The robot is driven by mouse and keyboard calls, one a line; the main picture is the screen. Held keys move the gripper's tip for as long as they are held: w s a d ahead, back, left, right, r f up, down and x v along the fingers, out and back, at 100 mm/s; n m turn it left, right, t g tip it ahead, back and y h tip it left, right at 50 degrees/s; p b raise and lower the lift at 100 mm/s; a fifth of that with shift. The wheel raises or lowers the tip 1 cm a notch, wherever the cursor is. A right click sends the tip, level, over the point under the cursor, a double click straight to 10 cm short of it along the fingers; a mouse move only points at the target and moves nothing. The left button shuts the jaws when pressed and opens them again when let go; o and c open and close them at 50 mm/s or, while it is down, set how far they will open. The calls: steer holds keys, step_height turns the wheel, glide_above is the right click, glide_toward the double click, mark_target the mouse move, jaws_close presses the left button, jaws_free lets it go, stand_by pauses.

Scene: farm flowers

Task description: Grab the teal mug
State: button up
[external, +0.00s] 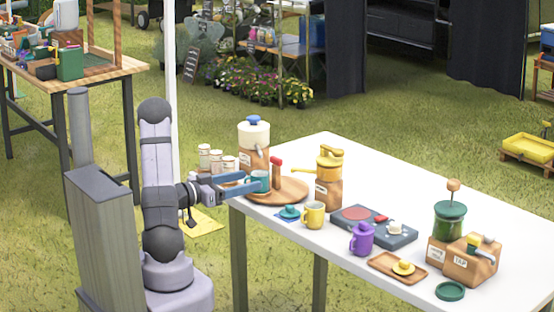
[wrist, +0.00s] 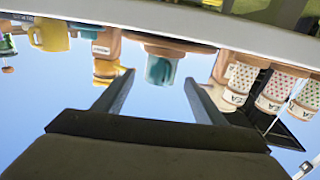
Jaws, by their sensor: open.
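The teal mug (external: 259,180) stands at the left edge of the round wooden board, partly hidden by my gripper in the external view. It also shows in the wrist view (wrist: 160,69), which appears upside down, straight ahead between my fingertips. My gripper (external: 247,184) is open and level, reaching in from the left at about the mug's height. In the wrist view my two fingers (wrist: 159,78) are spread wide and empty, one toward each side of the mug. Whether the fingertips overlap the mug's sides cannot be told.
The round wooden board (external: 290,189) carries a red-topped handle (external: 276,165). Several white jars (external: 216,157) and a white-and-brown dispenser (external: 254,145) stand close by.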

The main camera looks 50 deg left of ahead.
mark_target(252, 180)
steer(key=shift+w+d+f, duration=0.1)
steer(key=shift+w+d, duration=0.1)
steer(key=shift+w, duration=1.35)
steer(key=c, duration=1.4)
steer(key=shift+o, duration=0.2)
step_height(252, 180, up, 10)
steer(key=shift+r+p, duration=0.1)
steer(key=shift+p, duration=1.05)
